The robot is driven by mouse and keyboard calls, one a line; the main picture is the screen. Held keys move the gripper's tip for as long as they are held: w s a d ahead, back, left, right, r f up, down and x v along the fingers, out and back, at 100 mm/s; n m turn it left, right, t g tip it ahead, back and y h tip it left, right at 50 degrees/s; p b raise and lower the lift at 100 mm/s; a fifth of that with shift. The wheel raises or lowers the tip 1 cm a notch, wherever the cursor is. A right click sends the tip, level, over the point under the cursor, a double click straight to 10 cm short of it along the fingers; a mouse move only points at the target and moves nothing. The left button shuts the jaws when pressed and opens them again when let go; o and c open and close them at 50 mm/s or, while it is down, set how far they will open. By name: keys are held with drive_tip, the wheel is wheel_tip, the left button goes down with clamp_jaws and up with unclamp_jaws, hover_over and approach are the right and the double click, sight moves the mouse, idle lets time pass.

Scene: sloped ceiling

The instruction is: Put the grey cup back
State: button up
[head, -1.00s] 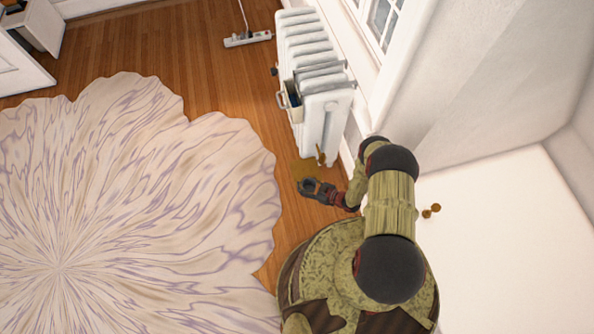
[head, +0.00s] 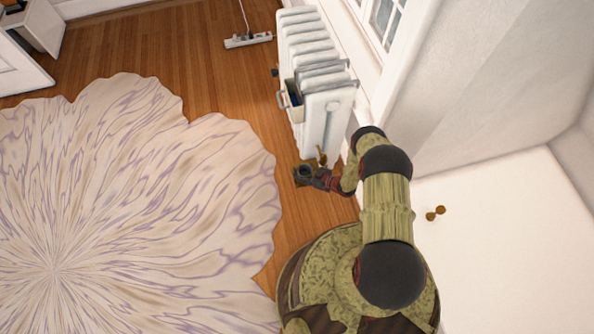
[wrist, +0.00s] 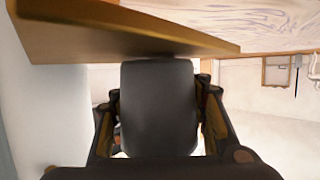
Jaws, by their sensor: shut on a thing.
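The grey cup (wrist: 158,108) is dark and fills the middle of the wrist view, between the two fingers of my gripper (wrist: 158,115). My gripper is shut on it. In the head view the cup (head: 304,171) shows as a small dark round shape, seen from above at the end of my arm. A flat wooden board (wrist: 110,32) lies against or very near one end of the cup in the wrist view. Whether they touch, I cannot tell. In the head view the cup is over the board's small top beside the radiator, and hides much of it.
A white radiator (head: 325,115) stands just behind my gripper, along the wall under the window. A small brass-coloured part (head: 321,155) sits at its near foot. A large pale rug (head: 130,210) covers the floor at left. A power strip (head: 248,40) lies farther back.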

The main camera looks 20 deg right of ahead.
drive_tip(key=shift+f, duration=0.2)
drive_tip(key=o, duration=1.5)
drive_tip(key=shift+s, duration=0.1)
drive_tip(key=shift+c, duration=0.2)
drive_tip(key=p+v, duration=0.3)
drive_tip(key=v, duration=0.4)
drive_tip(key=shift+s+d, duration=0.15)
drive_tip(key=shift+d, duration=0.25)
